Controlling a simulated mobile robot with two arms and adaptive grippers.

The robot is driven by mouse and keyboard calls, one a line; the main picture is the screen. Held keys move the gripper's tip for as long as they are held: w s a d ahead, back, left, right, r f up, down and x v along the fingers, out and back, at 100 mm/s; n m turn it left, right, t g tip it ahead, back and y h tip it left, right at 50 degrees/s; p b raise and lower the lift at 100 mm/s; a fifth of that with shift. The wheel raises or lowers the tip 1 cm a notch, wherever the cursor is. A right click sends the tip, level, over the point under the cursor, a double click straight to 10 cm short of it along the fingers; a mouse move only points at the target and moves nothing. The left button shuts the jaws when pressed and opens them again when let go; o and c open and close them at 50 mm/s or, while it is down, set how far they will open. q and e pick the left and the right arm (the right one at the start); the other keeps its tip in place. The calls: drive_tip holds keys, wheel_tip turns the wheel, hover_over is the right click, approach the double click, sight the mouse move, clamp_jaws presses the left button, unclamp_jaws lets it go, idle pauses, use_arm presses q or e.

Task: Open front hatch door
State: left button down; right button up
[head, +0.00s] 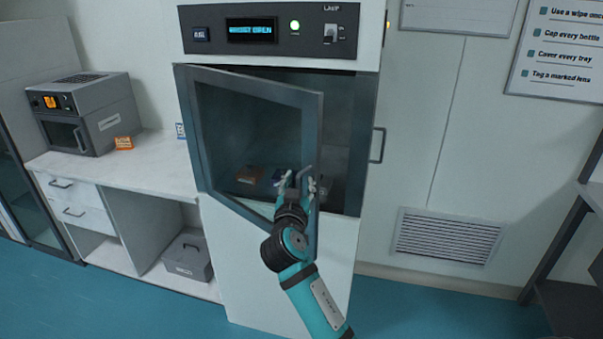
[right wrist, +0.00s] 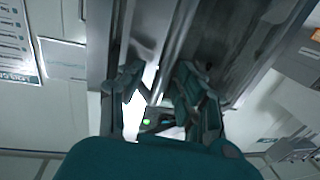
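The front hatch door (head: 210,134) is a grey-framed, dark glass panel hinged at its left on a tall white cabinet. It stands partly open, its right edge swung out from the opening. Its grey handle (head: 305,174) is near the lower right edge. My right gripper (head: 299,184) is at this edge, its fingers spread on either side of the handle; contact is unclear. In the right wrist view the gripper (right wrist: 158,85) shows its two fingers apart, with a bright gap between them. My left gripper is out of view.
The cabinet's top panel (head: 287,50) has a lit display, a green light and a switch. Small items (head: 250,174) lie inside. At left is a counter (head: 160,150) with a grey oven-like device (head: 95,105). A dark shelf stands at right. Floor is clear around the cabinet.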

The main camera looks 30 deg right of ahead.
drive_tip(key=shift+a+r, duration=0.1)
drive_tip(key=shift+r, duration=0.1)
drive_tip(key=shift+c, duration=0.5)
clamp_jaws()
drive_tip(key=shift+f, duration=0.1)
